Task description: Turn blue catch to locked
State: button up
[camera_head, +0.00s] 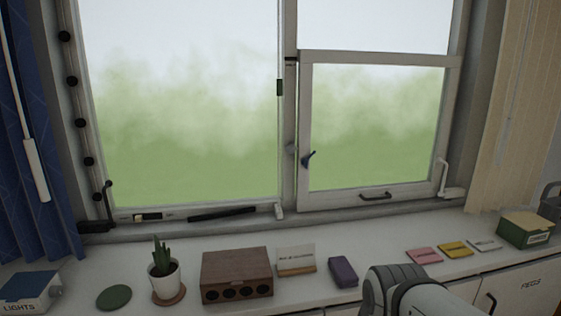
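The blue catch (308,158) is a small dark blue handle on the left edge of the right-hand lower window sash (304,115), beside the middle post. Its lever appears tilted, with one end pointing up to the right. I cannot tell from this distance whether it is locked. My gripper is not in view; only a grey and white part of my arm shows at the bottom, right of centre, well below the catch.
A black handle (375,196) sits on the sash's bottom rail. The space before the catch is clear.

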aim_at(304, 161)
jog(key=u, duration=0.4)
jog(key=i, duration=0.85)
jog(key=z, duration=0.1)
